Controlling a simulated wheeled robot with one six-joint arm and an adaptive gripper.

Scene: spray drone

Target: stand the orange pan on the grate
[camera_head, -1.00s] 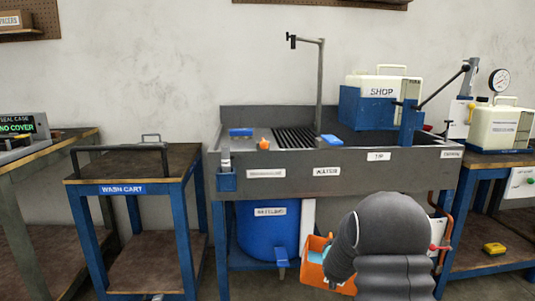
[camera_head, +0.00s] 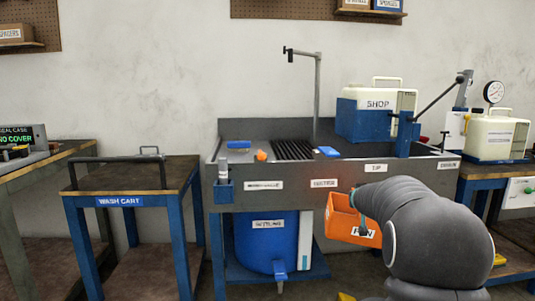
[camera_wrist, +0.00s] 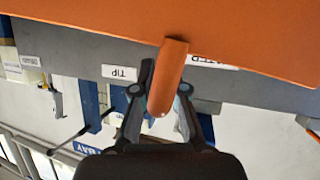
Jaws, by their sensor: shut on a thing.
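The orange pan (camera_head: 346,222) is a deep box with a white label, partly hidden behind my dark arm in the head view. It is held up in front of the sink bench, below the level of its rim. The wrist view shows the pan's orange wall (camera_wrist: 220,30) and its tab-like handle (camera_wrist: 168,78). My gripper (camera_wrist: 162,100) is shut on that handle; its fingers lie on either side. The dark slatted grate (camera_head: 292,150) lies in the sink, behind and above the pan, and looks bare.
An orange knob (camera_head: 261,155) and blue items (camera_head: 328,151) are beside the grate. A tall post (camera_head: 317,100) rises behind it. The sink front (camera_head: 265,195) stands between the pan and the grate. A blue drum (camera_head: 262,245) is below.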

